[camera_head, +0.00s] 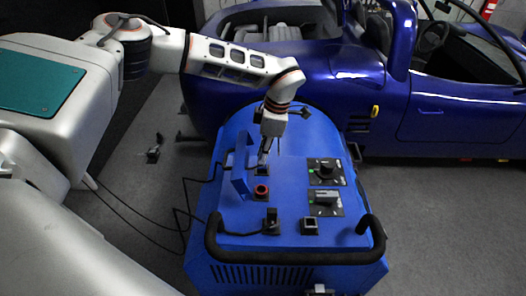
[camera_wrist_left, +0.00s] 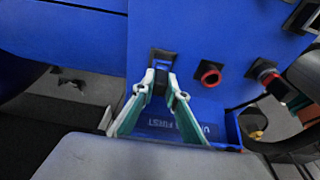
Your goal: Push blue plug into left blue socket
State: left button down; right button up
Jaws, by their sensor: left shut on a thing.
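My left gripper (camera_head: 265,156) reaches down over the blue machine, its fingertips at the left blue socket (camera_head: 262,170). In the left wrist view, the fingers (camera_wrist_left: 162,80) are shut on a small dark-blue piece between the tips, which looks like the blue plug (camera_wrist_left: 160,84). It is mostly hidden by the fingers. The socket's dark square frame (camera_wrist_left: 163,57) shows just beyond the tips. I cannot tell how deep the plug sits in the socket. My right gripper is not in view.
A red-ringed socket (camera_head: 261,190) is close to the fingertips. A black plug with a cable (camera_head: 271,218), an empty-looking square socket (camera_head: 309,227) and two knobs (camera_head: 326,172) share the panel. A blue car (camera_head: 440,110) stands behind.

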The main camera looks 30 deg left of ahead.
pick_arm(q)
jog(key=c, duration=1.9)
grip_release()
jog(key=shift+r, duration=0.1)
jog(key=r, duration=0.4)
jog(key=d+r, duration=0.1)
jog(key=r, duration=0.2)
jog(key=w+d+r, duration=0.1)
jog(key=r, duration=0.3)
jog(key=shift+d+r, duration=0.1)
jog(key=shift+r, duration=0.2)
